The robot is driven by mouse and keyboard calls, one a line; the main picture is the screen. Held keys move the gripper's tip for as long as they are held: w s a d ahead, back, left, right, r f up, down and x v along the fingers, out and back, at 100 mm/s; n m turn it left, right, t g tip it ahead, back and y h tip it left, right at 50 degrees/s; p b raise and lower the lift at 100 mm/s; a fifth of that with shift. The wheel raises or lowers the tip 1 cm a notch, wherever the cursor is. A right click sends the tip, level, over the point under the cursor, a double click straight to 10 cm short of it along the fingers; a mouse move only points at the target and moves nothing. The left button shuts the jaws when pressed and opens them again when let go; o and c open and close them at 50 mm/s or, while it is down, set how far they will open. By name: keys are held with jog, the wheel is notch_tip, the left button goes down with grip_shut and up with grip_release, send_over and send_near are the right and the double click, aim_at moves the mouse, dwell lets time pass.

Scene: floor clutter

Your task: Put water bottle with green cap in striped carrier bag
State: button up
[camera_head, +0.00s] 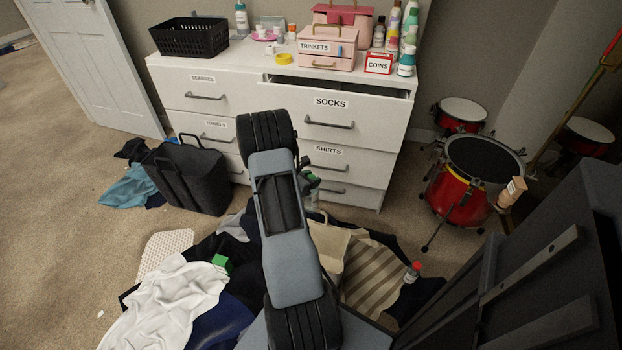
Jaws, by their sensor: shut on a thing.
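My arm reaches up through the middle of the view and covers much of the pile behind it. My gripper (303,164) shows only as a small dark part at the right edge of my arm, in front of the dresser. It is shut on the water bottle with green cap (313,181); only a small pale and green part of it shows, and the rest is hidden. The striped carrier bag (370,275), beige and brown, lies on the floor to the lower right of my gripper. A plain beige bag part with a handle (328,245) is beside the stripes; its opening is partly hidden.
A white dresser (380,160) stands behind, its top drawer slightly open. A black bag (190,178) is at left. Clothes, a white cloth (180,305) and a green block (222,264) clutter the floor. A red-capped bottle (412,272) lies right, near drums (465,180).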

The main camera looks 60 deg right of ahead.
jog(key=shift+f, duration=0.6)
jog(key=o, duration=1.2)
jog(key=p+v, duration=0.2)
jog(key=v, duration=1.2)
jog(key=shift+d+p, duration=0.1)
jog(key=shift+p, duration=0.2)
